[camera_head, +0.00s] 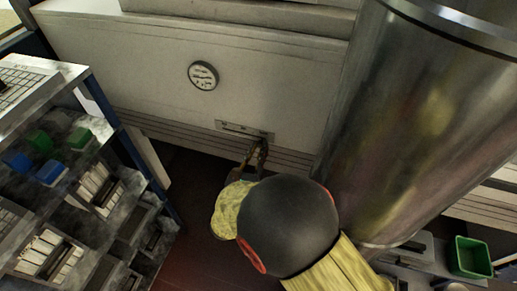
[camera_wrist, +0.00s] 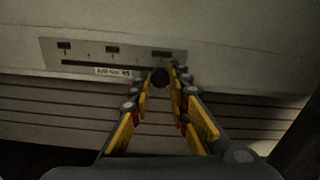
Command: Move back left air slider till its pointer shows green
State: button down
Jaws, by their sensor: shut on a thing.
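The air slider is a grey metal plate (camera_head: 236,128) low on the pale wall panel. In the wrist view the plate (camera_wrist: 85,50) has a long dark slot, several small marks above it and a white label that begins with "AIR". Its dark round knob (camera_wrist: 160,77) is at the right end of the slot. My gripper (camera_wrist: 162,73) is shut on the knob, one finger on each side; in the head view my gripper (camera_head: 259,144) reaches the plate's right end. A round white dial (camera_head: 203,76) hangs up and left of the plate; its pointer and colours are too small to read.
A rack (camera_head: 105,150) with trays and blue and green blocks stands at the left. A large metal cylinder (camera_head: 420,110) fills the right. A green bin (camera_head: 470,257) sits at lower right. Ribbed slats (camera_wrist: 70,115) run below the plate.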

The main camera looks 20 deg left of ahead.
aim_at(254, 136)
dwell(0.4)
jog(key=a, duration=0.3)
jog(key=shift+s+a, duration=0.2)
jog(key=shift+a, duration=0.15)
jog(key=c, duration=1.7)
grip_release()
jog(key=shift+d, duration=0.1)
jog(key=shift+o, duration=0.2)
jog(key=shift+s, duration=0.1)
jog(key=s+d, duration=0.1)
jog(key=s, duration=1)
jog(key=shift+s, duration=0.35)
